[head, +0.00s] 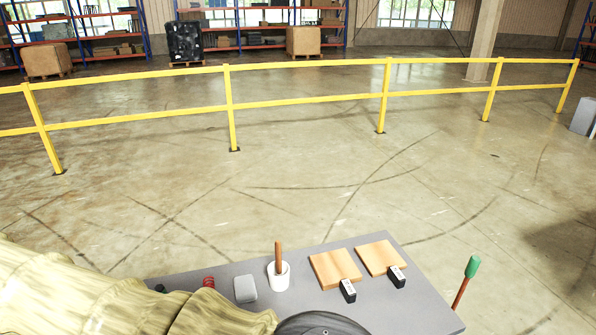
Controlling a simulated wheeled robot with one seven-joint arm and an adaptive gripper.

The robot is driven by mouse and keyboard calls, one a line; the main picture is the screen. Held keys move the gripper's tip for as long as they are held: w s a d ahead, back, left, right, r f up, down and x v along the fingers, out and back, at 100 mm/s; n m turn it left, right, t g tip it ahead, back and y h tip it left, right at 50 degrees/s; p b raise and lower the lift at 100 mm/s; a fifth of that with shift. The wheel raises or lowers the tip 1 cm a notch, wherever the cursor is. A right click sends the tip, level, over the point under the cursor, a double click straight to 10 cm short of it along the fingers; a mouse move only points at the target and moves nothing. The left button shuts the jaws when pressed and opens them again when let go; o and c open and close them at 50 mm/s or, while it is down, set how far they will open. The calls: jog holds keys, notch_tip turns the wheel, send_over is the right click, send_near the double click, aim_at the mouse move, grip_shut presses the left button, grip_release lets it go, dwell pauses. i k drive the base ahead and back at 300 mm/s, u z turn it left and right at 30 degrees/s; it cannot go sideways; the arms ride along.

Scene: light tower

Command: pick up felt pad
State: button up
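A small grey block with rounded edges (245,289) lies on the grey table top (410,310), left of a white cup. It may be the felt pad, but I cannot tell for sure at this size. My gripper is not in view. A pale, ribbed length of what looks like my arm covers the lower left and hides part of the table.
The white cup (278,276) holds a brown stick. A red coil (209,282) lies left of the block. Two wooden boards (335,268) (380,257) have small black blocks (348,291) (398,277) at their front edges. A green-topped stick (472,267) stands right. Yellow railing (230,105) crosses behind.

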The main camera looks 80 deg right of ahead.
aim_at(245, 287)
jog(key=z, duration=3.9)
jog(key=k, duration=0.95)
jog(key=u, duration=1.7)
